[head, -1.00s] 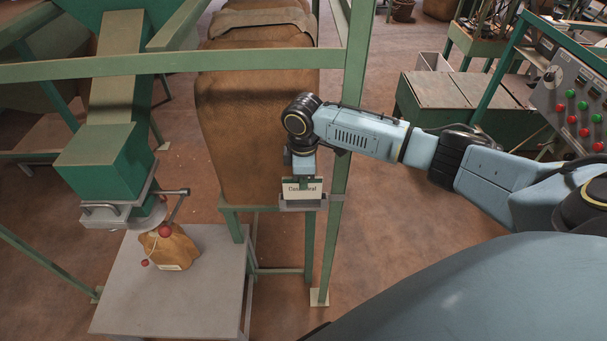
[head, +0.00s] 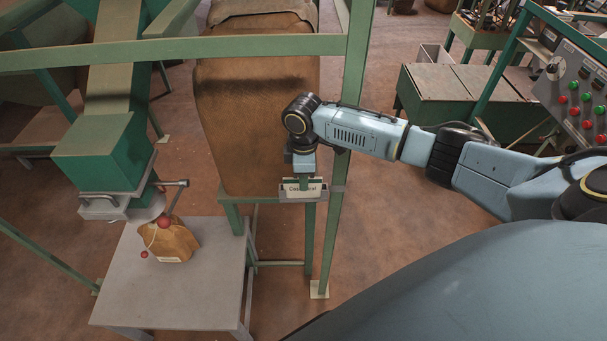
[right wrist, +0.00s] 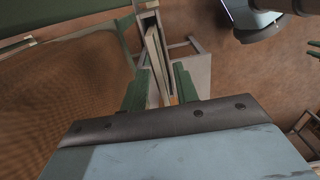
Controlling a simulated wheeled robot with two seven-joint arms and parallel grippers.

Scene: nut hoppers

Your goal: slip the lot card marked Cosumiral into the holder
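The lot card (head: 291,187) is a pale card with a dark green top edge. Its printed name is partly covered by a green finger, and the letters that show fit Cosumiral. It sits upright in the grey holder (head: 303,196) on the green frame, with its lower part behind the holder's front. My right gripper (head: 304,181) is directly above the holder, its fingers on either side of the card. In the right wrist view, the fingers (right wrist: 160,86) stand apart with the card's edge (right wrist: 153,60) between them and a gap beside it. My left gripper is out of view.
A green post (head: 345,150) stands just right of the holder, and a large brown sack (head: 255,120) is behind it. A small tagged bag (head: 172,242) rests on the grey table (head: 195,295) at left. A control panel (head: 578,88) is at far right.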

